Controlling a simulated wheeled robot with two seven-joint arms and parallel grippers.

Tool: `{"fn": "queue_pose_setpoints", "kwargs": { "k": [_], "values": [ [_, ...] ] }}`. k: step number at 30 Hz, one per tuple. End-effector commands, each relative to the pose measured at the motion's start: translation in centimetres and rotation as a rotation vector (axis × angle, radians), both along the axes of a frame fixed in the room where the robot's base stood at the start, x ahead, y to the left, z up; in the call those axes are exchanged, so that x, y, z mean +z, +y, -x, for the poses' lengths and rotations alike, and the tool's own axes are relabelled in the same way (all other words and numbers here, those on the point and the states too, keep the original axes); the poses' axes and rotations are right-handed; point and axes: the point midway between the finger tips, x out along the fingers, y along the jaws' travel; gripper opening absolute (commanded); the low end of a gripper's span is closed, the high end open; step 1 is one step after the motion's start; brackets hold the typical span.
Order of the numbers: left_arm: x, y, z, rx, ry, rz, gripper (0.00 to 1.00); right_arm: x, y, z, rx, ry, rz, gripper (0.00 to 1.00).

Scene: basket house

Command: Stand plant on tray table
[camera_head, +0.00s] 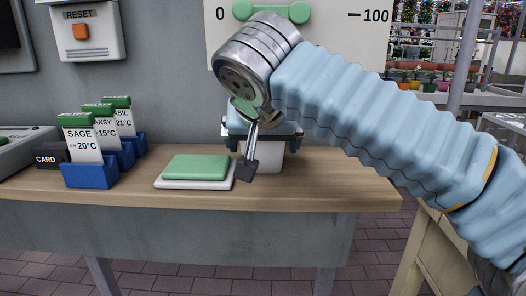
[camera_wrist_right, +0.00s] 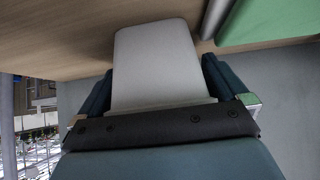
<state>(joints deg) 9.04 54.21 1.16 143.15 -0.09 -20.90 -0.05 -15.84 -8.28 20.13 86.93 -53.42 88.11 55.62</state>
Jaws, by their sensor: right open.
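My right gripper (camera_head: 248,162) hangs over the wooden table (camera_head: 340,180), pointing down, and is open. One slim metal finger with a dark tip shows beside the green block. A pale tapered body (camera_head: 270,158) stands just behind this finger, with light blue and dark parts above it. No plant foliage shows near the gripper. I cannot make out a separate tray table. My left gripper is out of view.
A green block (camera_head: 195,167) lies on a white slab (camera_head: 165,184) left of the gripper. Blue card holders (camera_head: 90,174) with labelled cards stand further left. A RESET box (camera_head: 87,30) hangs on the wall. The table's right end is clear.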

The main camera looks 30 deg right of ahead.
Motion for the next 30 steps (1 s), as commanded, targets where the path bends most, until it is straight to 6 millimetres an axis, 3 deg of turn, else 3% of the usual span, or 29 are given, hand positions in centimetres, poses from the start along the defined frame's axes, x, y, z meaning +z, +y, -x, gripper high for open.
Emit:
{"fn": "queue_pose_setpoints", "kwargs": {
  "k": [4,13,23,26,30],
  "values": [
    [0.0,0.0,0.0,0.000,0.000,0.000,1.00,0.0,0.0,0.0,0.000,0.000,0.000,0.98],
    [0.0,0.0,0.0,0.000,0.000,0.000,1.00,0.1,0.0,0.0,0.000,0.000,0.000,0.53],
    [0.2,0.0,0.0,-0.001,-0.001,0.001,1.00,0.6,0.0,0.0,0.000,-0.001,0.001,0.52],
    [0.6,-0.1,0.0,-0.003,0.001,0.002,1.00,1.6,0.1,0.0,0.000,-0.002,0.000,0.52],
    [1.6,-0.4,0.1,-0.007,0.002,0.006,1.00,4.6,0.4,0.7,0.003,-0.004,-0.001,0.52]
  ]
}}
